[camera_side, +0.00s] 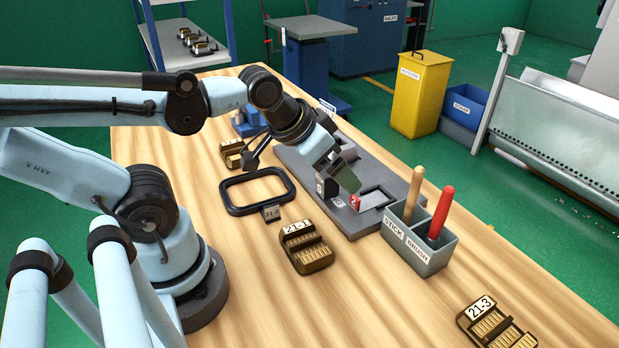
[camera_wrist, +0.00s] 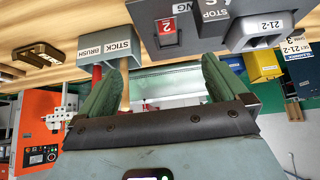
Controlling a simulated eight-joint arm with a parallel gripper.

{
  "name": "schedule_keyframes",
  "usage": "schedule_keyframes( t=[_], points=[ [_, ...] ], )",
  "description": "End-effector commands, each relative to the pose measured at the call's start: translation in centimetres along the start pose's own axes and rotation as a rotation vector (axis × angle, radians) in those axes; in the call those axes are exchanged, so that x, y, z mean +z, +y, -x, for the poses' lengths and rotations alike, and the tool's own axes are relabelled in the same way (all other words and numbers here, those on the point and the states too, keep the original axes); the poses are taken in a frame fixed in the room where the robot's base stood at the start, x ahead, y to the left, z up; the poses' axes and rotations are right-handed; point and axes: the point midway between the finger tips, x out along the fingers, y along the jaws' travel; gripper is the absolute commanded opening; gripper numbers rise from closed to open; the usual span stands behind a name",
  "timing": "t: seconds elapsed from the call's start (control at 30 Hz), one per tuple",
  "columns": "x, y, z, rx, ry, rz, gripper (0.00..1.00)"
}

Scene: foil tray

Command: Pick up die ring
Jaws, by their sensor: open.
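The die ring (camera_side: 230,208), which I take to be the black rounded rectangular frame with a small tag marked 21-2 (camera_side: 271,213), lies flat on the wooden table, left of the grey fixture plate. My gripper (camera_side: 346,178) is above the right part of that plate, to the right of the ring and apart from it. Its green fingers also show in the wrist view (camera_wrist: 160,72), spread apart with nothing held between them. I cannot make out the ring in the wrist view.
The fixture plate (camera_side: 292,160) carries a dark block and a red label 2. A grey holder (camera_side: 430,262) with upright stick and brush handles stands close right of it. Brass-coloured blocks 21-1 (camera_side: 307,250) and 21-3 (camera_side: 495,328) sit nearer; another block (camera_side: 231,153) stands behind the ring.

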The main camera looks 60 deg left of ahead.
Motion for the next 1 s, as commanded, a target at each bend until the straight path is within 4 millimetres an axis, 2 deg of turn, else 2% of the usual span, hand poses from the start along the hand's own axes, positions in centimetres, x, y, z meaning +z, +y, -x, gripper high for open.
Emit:
schedule_keyframes(
  t=[0.2, 0.23, 0.6, 0.87, 1.0],
  points=[
    [0.0, 0.0, 0.0, 0.000, 0.000, 0.000, 1.00],
    [0.0, 0.0, 0.0, 0.000, 0.000, 0.000, 0.97],
    [0.0, 0.0, 0.0, 0.000, 0.000, 0.000, 0.40],
    [0.0, 0.0, 0.0, -0.001, -0.001, 0.000, 0.38],
    [0.6, -1.6, 0.1, -0.028, -0.076, -0.009, 0.38]
  ],
)
